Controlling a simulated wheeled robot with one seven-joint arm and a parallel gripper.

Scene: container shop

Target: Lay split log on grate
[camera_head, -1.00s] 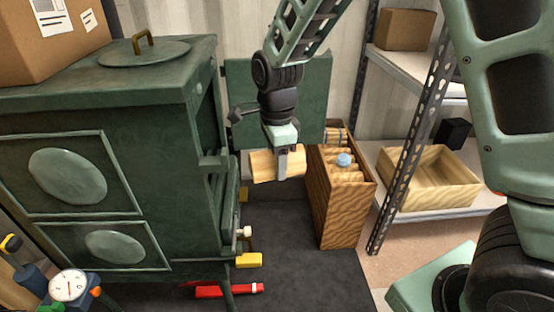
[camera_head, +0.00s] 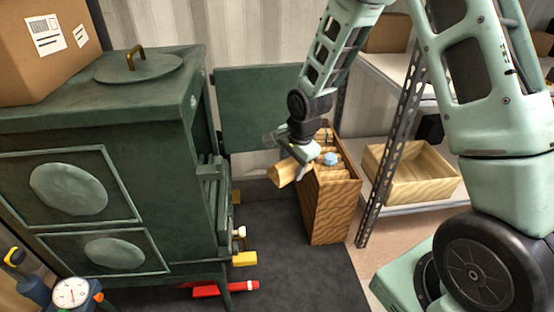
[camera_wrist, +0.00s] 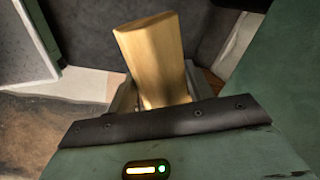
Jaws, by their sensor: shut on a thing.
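My gripper (camera_head: 303,163) is shut on a split log (camera_head: 283,173), a pale wooden piece held tilted beside the wooden log box. In the wrist view the split log (camera_wrist: 155,55) sticks out from between the jaws. The dark green stove (camera_head: 100,150) stands at the left. Its green door (camera_head: 253,110) is swung open toward the back. The grate inside the stove is hidden from this side. The log is to the right of the stove's opening, apart from it.
The wooden box (camera_head: 330,205) holds more logs and a light blue round thing (camera_head: 331,159). A metal shelf with a pale wooden crate (camera_head: 412,176) stands at the right. Dark mat (camera_head: 290,270) is clear.

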